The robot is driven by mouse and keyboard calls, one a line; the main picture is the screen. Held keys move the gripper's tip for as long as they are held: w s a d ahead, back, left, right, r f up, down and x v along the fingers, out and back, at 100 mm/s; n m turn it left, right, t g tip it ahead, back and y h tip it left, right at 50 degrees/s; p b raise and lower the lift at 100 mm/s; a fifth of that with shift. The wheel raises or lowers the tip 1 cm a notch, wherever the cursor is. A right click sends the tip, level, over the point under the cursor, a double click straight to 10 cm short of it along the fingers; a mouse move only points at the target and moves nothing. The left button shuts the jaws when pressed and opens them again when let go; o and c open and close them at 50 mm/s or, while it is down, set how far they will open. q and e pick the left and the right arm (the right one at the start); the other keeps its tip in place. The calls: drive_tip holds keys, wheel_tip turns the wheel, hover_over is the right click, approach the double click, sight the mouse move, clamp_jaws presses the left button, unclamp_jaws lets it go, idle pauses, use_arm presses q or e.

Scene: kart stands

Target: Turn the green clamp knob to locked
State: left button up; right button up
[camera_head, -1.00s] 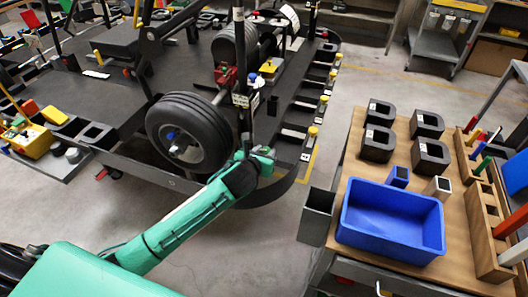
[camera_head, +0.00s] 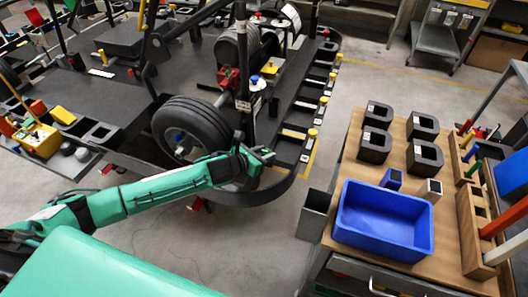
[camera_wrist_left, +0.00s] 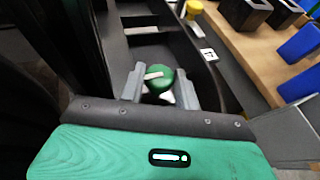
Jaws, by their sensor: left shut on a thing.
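The green clamp knob (camera_wrist_left: 161,72) shows in the left wrist view as a round green cap with a pale bar across its top. My left gripper (camera_wrist_left: 159,88) has one grey finger on each side of it and is shut on it. In the head view my left gripper (camera_head: 262,155) is at the kart stand's near right edge, just right of the black wheel (camera_head: 190,125). The knob is hidden there by the gripper. I cannot read a locked mark. My right gripper is not in view.
The dark kart stand (camera_head: 285,190) has an upright post and several yellow-capped slots along its right edge. To the right, a wooden bench (camera_head: 350,160) holds a blue bin (camera_head: 385,245) and several black blocks. Grey floor lies open between stand and bench.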

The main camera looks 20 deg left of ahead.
use_arm(q)
drive_tip(key=o, duration=1)
drive_tip(key=shift+c, duration=0.2)
drive_tip(key=b+v, duration=0.2)
drive_tip(key=v, duration=1)
drive_tip(key=shift+s+a+b, duration=0.2)
drive_tip(key=shift+s+b, duration=0.05)
drive_tip(key=shift+b, duration=0.1)
drive_tip(key=shift+s+a+r, duration=0.2)
drive_tip(key=shift+s+r, duration=0.15)
drive_tip(key=shift+s, duration=0.15)
